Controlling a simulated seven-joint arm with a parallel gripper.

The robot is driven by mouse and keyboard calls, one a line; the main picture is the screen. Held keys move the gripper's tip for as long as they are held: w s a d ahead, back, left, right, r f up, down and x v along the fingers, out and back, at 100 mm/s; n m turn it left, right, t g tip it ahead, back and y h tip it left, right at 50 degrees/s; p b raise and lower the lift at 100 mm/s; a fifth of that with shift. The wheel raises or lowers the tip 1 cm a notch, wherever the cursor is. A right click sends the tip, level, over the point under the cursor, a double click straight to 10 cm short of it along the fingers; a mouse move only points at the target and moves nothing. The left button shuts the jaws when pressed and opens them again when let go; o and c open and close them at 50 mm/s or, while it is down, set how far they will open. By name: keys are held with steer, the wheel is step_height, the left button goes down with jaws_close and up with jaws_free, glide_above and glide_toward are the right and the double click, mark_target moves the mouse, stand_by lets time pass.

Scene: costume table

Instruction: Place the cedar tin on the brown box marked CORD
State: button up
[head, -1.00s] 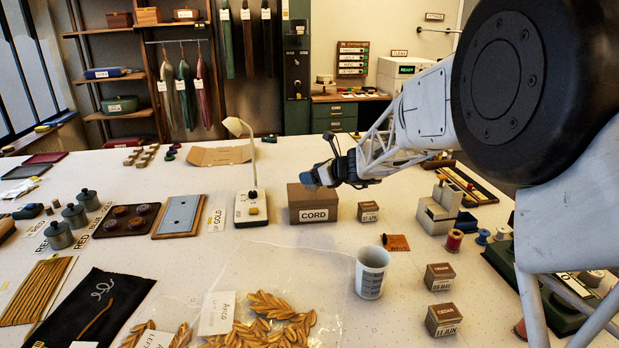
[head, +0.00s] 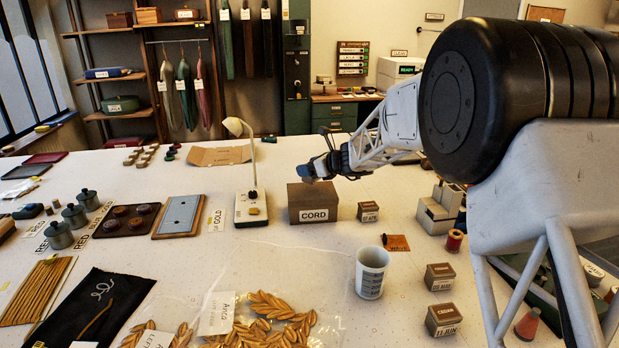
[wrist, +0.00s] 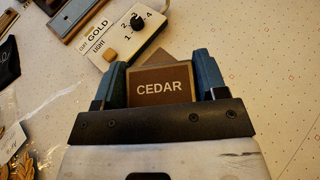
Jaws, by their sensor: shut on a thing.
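The cedar tin (wrist: 160,86), with a brown lid lettered CEDAR, sits between the blue fingers of my gripper (wrist: 159,74) in the wrist view. My gripper (head: 312,172) is shut on it. In the head view the gripper is at the top of the brown box marked CORD (head: 302,202), and the fingers mostly hide the tin. In the wrist view, a brown surface, likely the box top (wrist: 182,59), shows just beyond the tin, turned at an angle to it. I cannot tell whether the tin touches the box.
A white lamp base (head: 250,208) stands close left of the box. A small labelled tin (head: 368,211) stands to its right. Two more small tins (head: 439,277) (head: 443,319) and a measuring cup (head: 371,273) are nearer.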

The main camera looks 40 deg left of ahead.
steer(key=shift+f, duration=1.75)
steer(key=shift+f, duration=0.2)
steer(key=o, duration=0.9)
steer(key=shift+o, duration=0.2)
steer(key=shift+r, duration=0.1)
steer(key=shift+r, duration=0.15)
steer(key=v, duration=1.2)
steer(key=shift+d, duration=0.1)
